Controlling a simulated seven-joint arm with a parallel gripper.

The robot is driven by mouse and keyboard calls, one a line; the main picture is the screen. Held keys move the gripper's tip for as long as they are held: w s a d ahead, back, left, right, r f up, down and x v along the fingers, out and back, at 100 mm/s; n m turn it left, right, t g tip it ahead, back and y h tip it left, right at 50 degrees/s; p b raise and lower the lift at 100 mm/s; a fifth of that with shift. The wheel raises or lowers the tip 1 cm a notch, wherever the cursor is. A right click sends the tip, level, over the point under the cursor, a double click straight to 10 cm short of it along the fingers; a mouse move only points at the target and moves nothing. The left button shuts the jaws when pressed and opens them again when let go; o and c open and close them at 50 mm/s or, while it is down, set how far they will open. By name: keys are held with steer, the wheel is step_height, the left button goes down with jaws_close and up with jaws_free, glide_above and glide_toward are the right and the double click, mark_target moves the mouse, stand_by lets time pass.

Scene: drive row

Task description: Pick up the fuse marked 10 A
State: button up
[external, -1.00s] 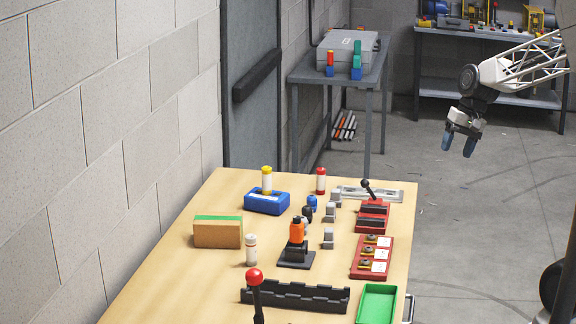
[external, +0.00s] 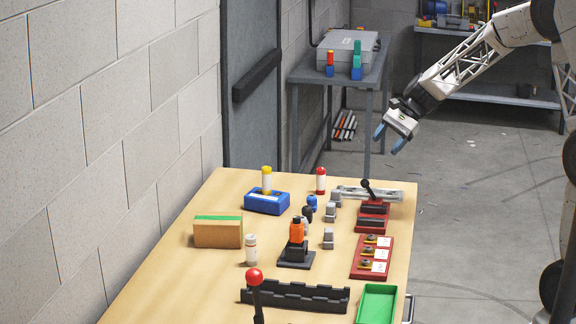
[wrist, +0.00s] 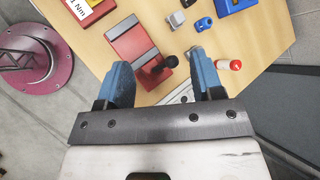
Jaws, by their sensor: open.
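My gripper (external: 388,139) is open and empty, in the air beyond the table's far right corner. In the wrist view the red-capped cylinder (wrist: 229,65) lies to the right of my open fingers (wrist: 158,62).
A red lever switch (external: 372,216) stands at the table's right, its black handle upright. A red terminal block (external: 371,258), black rail (external: 295,297), green tray (external: 377,303), orange-and-black part (external: 297,240) and brown box (external: 218,232) occupy the table (external: 190,268). The left front is clear.

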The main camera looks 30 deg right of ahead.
steer(key=w+f+m+t+y, duration=0.15)
steer(key=w+f+m, duration=0.35)
steer(key=w, duration=0.6)
steer(key=m+t+y, duration=0.2)
steer(key=m+y, duration=0.1)
steer(key=m, duration=0.1)
glide_toward(321, 176)
steer(key=shift+w+a+f+g, duration=0.15)
steer(key=shift+w+a+f, duration=0.15)
steer(key=shift+w, duration=0.2)
steer(key=shift+w+a+f+g, duration=0.1)
steer(key=shift+w+a+f, duration=0.25)
steer(key=shift+w, duration=0.15)
steer(key=shift+h+x, duration=0.25)
steer(key=shift+x, duration=0.95)
steer(key=shift+x, duration=2.6)
